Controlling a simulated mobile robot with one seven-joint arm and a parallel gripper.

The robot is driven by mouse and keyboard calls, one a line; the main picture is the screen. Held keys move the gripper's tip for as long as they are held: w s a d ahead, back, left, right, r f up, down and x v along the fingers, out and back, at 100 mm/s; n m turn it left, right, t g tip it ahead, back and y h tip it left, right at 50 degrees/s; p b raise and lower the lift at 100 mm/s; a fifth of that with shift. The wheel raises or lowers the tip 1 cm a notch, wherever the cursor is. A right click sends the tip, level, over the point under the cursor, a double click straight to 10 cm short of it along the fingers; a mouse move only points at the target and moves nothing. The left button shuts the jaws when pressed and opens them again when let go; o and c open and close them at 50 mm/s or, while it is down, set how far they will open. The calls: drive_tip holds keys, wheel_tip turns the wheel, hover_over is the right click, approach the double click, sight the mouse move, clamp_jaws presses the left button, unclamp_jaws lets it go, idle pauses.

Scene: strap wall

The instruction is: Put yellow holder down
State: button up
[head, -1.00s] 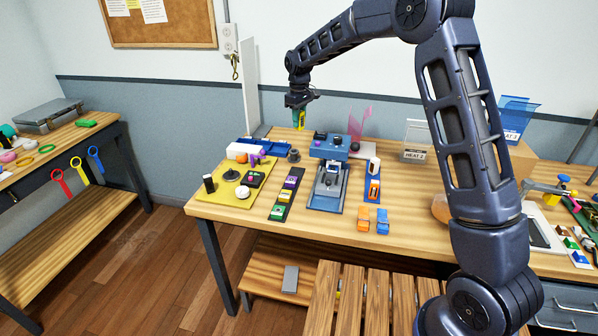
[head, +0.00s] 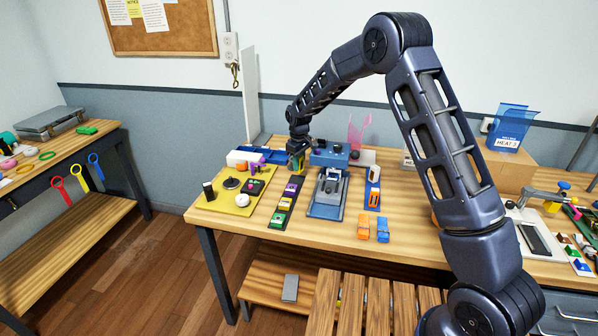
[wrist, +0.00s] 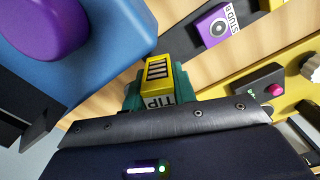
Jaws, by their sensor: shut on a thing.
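The yellow holder (wrist: 158,70) has dark bars and a label reading TIP, and it sits between the green-teal fingers of my gripper (wrist: 160,92) in the wrist view. In the head view my gripper (head: 297,160) is low over the table at the far end of a dark strip (head: 272,228). The holder's lower end is too small there to tell whether it touches the surface. The strip bears a purple block (head: 291,188), a yellow one and a green one (head: 278,220). In the wrist view the purple block is labelled STUD B (wrist: 213,25).
A yellow mat (head: 215,207) with small parts lies left of the strip. A blue and grey fixture (head: 328,195) stands close on its right. Orange and blue blocks (head: 383,228) are further right. A white panel (head: 251,95) stands behind. Bare wood shows at the front.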

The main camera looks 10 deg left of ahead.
drive_tip(key=shift+f, duration=1.95)
drive_tip(key=shift+f, duration=0.15)
drive_tip(key=o, duration=1)
drive_tip(key=shift+o, duration=0.2)
wheel_tip(320, 180, up, 12)
drive_tip(key=shift+r, duration=0.15)
